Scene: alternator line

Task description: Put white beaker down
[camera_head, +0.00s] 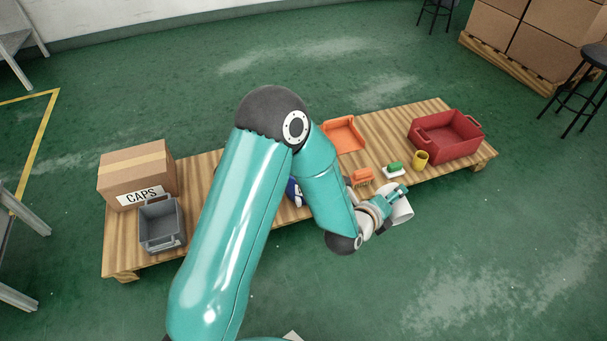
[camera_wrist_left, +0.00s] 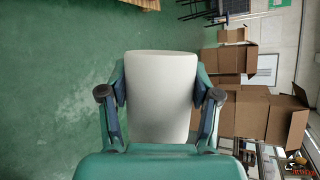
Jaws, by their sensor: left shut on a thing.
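The white beaker (camera_head: 401,211) is in my left gripper (camera_head: 388,198), off the front edge of the low wooden table in the head view. In the left wrist view the white beaker (camera_wrist_left: 161,97) fills the space between the two fingers of my left gripper (camera_wrist_left: 160,105), which are shut on its sides. Most of the beaker is clear of the gripper in that view; in the head view the fingers partly cover it. My right gripper is not in view.
Green floor is open in front.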

